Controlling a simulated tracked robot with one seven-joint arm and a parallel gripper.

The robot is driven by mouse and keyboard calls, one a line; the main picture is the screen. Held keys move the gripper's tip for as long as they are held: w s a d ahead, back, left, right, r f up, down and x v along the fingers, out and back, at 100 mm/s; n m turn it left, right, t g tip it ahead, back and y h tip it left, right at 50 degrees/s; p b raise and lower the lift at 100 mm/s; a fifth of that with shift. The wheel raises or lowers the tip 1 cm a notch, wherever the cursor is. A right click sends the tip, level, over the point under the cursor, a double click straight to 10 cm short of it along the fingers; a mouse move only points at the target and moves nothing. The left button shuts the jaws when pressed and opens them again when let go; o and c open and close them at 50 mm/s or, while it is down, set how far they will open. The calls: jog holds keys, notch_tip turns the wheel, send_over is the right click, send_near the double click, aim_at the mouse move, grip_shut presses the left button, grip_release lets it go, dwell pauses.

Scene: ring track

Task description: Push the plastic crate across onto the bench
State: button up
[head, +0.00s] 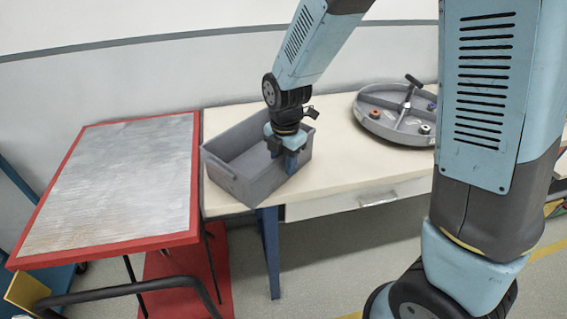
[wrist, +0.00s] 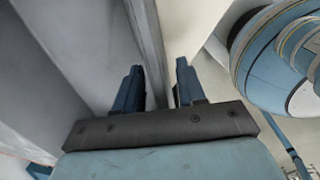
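The grey plastic crate (head: 262,188) sits at the left end of the cream-topped bench (head: 345,172), close to the red-framed metal-topped table (head: 118,180). It is turned at an angle, its near corner by the bench's front edge. It looks empty, though my arm hides part of its inside. My gripper (head: 283,160) points down at the crate's right part. In the wrist view, the fingers of my gripper (wrist: 160,85) stand apart on either side of the crate wall (wrist: 148,45). A gap shows beside the right finger; contact at the left finger is unclear.
A round grey divided tray (head: 375,125) with small parts stands on the bench to the right. A drawer (head: 350,202) is under the bench top. A dark bent rail (head: 130,290) crosses the lower left. Bench top between crate and tray is clear.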

jog(key=r, duration=1.3)
jog(key=shift+s+d, duration=0.15)
jog(key=shift+d, duration=0.05)
jog(key=shift+r, duration=0.1)
jog(key=s+d+r+m+t, duration=0.1)
jog(key=s+d+r+m, duration=0.1)
jog(key=d+r+m, duration=0.4)
jog(key=s+d+r+m+t, duration=0.2)
jog(key=d+r+m, duration=0.1)
jog(key=d+m, duration=0.55)
jog(key=s+d+r+m+t, duration=0.2)
jog(key=s+d+m, duration=0.7)
jog(key=m, duration=0.4)
jog(key=shift+d+r+m, duration=0.3)
jog(key=shift+d+m, duration=0.05)
jog(key=shift+d, duration=0.3)
